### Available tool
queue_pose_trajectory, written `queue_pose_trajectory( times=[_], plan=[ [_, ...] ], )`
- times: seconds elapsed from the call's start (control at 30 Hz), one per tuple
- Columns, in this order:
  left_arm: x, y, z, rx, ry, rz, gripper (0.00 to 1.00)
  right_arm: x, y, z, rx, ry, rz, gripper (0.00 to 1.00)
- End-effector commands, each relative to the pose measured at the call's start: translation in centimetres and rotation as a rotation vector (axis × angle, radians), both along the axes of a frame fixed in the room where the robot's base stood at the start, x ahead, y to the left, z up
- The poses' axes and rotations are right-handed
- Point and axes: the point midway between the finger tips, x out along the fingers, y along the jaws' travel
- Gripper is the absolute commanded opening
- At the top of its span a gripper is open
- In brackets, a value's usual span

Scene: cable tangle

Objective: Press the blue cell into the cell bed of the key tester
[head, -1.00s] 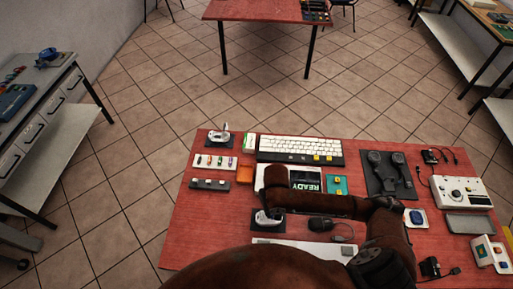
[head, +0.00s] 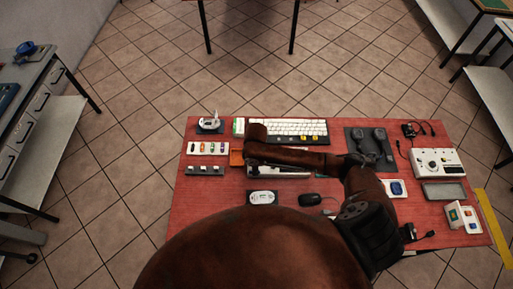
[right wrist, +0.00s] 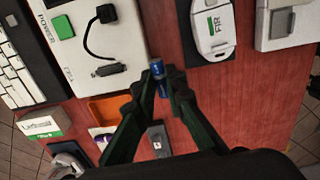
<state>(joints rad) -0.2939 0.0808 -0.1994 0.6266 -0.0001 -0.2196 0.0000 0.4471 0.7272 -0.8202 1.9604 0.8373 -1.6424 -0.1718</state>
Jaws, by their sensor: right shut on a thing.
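My right gripper (right wrist: 160,84) shows in the right wrist view, its two dark fingers closed on a small blue cell (right wrist: 157,68). The cell stands up between the fingertips, apart from other things, with red table behind it. A white unit marked POWER (right wrist: 125,45), with a green square and a short black cable, is just up and left of it. I take this as the key tester, but cannot be sure; no cell bed is clearly visible. In the head view the white unit (head: 280,172) is mostly covered by my right arm, which hides the fingertips. My left gripper is not visible.
A white oval device (head: 262,198) lies on a dark pad near the gripper. An orange tray (right wrist: 108,108) and a keyboard (head: 287,130) are close by.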

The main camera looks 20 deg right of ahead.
Motion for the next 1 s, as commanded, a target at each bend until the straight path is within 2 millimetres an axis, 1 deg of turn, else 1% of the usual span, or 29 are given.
queue_pose_trajectory(
  times=[0.03,0.2,0.5,0.8,1.0],
  plan=[
    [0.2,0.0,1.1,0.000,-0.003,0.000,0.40,0.4,-0.1,0.6,0.000,-0.001,0.062,0.00],
    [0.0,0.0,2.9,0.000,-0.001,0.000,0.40,1.7,-0.5,0.9,0.003,-0.006,0.309,0.00],
    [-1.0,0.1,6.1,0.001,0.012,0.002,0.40,3.9,-1.5,1.4,0.003,-0.018,0.745,0.00],
    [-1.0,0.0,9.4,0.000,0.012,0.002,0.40,5.8,-2.7,1.9,-0.003,-0.024,1.179,0.00],
    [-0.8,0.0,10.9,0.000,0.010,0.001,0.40,6.7,-3.4,2.1,-0.009,-0.026,1.405,0.00]
  ],
)
